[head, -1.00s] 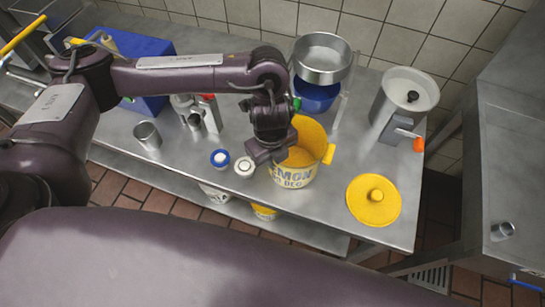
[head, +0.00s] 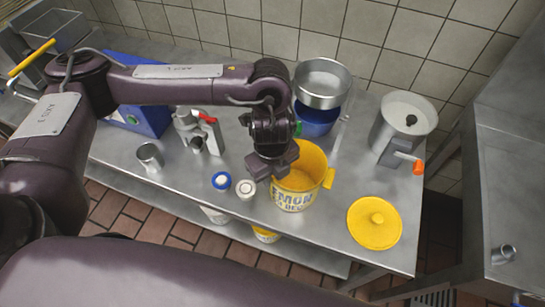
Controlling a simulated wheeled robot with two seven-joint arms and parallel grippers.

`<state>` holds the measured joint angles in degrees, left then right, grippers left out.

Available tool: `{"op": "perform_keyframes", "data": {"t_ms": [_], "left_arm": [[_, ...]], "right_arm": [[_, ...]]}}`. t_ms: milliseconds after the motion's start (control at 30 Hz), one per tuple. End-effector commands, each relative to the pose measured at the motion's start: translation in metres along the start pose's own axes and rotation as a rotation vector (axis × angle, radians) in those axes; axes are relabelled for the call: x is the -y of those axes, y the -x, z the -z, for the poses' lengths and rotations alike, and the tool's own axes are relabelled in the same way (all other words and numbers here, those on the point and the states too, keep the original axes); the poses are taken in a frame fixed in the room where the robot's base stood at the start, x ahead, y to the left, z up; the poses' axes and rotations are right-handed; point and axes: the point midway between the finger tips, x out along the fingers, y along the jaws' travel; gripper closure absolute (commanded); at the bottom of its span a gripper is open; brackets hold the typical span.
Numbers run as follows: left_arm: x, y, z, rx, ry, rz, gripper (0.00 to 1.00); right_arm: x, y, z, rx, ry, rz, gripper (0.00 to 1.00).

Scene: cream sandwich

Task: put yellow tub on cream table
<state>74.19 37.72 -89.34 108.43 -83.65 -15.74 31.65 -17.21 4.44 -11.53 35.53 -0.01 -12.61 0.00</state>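The yellow tub (head: 297,198) stands upright and open on the steel table (head: 330,238), with dark lettering on its front and a tab at its right rim. My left gripper (head: 272,165) points down at the tub's left rim. Its fingertips are hard to make out, so I cannot tell whether they are apart or touch the rim. A yellow lid with a knob (head: 374,222) lies flat to the right of the tub. The tables in view look grey steel; none is plainly cream. My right gripper is not in view.
A steel pot (head: 321,83) stands above a blue bowl (head: 318,118) behind the tub. Two small capped containers (head: 221,181) and a steel cup (head: 149,157) are left. Another steel surface (head: 515,200) is at right.

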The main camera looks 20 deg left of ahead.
Motion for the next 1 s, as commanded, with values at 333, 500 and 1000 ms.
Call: {"op": "perform_keyframes", "data": {"t_ms": [333,500,1000], "left_arm": [[0.001,0.068,-0.001,0.004,-0.002,0.002,0.75],[0.000,0.082,0.000,0.001,0.000,0.001,0.75],[0.000,0.085,0.000,0.000,0.000,-0.001,0.75]], "right_arm": [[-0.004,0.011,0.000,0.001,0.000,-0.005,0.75],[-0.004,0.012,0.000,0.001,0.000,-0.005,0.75],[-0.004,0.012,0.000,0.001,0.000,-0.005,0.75]]}}
